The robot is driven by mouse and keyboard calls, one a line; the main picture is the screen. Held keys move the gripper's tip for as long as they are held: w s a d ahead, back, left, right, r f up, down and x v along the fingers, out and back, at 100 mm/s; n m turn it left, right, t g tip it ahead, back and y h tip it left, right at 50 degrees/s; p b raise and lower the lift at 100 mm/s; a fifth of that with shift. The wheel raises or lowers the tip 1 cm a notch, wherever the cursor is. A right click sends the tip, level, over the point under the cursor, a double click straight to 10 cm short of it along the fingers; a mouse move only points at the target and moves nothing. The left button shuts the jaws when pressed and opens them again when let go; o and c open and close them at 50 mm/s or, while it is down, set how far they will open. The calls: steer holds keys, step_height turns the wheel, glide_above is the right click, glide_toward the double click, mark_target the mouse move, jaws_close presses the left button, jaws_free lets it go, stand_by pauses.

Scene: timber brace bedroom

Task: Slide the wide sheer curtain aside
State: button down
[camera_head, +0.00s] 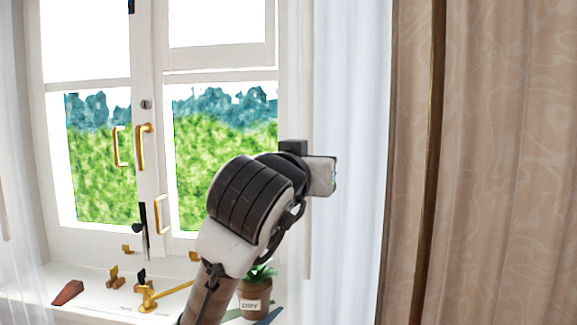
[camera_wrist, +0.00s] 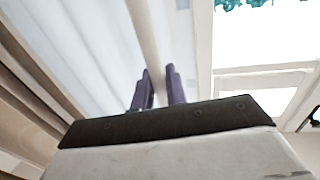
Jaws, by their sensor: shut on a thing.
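The wide white sheer curtain (camera_head: 350,100) hangs in soft folds right of the window. A pale upright strip (camera_head: 307,240) runs along its left edge. My gripper (camera_head: 318,175) is in front of this edge at about mid-height; its fingertips are hidden in the head view. In the wrist view, the two purple fingers (camera_wrist: 160,77) are shut on the pale strip (camera_wrist: 145,30), one on each side of it. The sheer curtain (camera_wrist: 85,45) fills the area left of the fingers there.
A patterned brown curtain (camera_head: 490,150) hangs at the right. The window (camera_head: 220,75) has brass handles (camera_head: 142,147). The sill (camera_head: 90,285) holds a potted plant (camera_head: 255,300), a red-brown wedge (camera_head: 68,292) and small brass pieces. Another sheer (camera_head: 15,150) hangs at far left.

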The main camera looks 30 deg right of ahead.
steer(key=shift+s+d+r, duration=0.1)
steer(key=shift+s+d, duration=0.5)
steer(key=shift+d, duration=0.2)
steer(key=shift+s+d+r, duration=0.1)
steer(key=shift+s+d, duration=0.5)
steer(key=shift+d, duration=0.2)
steer(key=c, duration=1.5)
jaws_free()
steer(key=shift+f, duration=0.15)
steer(key=b+v, duration=0.4)
steer(key=v, duration=0.9)
steer(key=shift+s+a+b, duration=0.3)
steer(key=shift+b, duration=0.05)
steer(key=shift+w, duration=0.1)
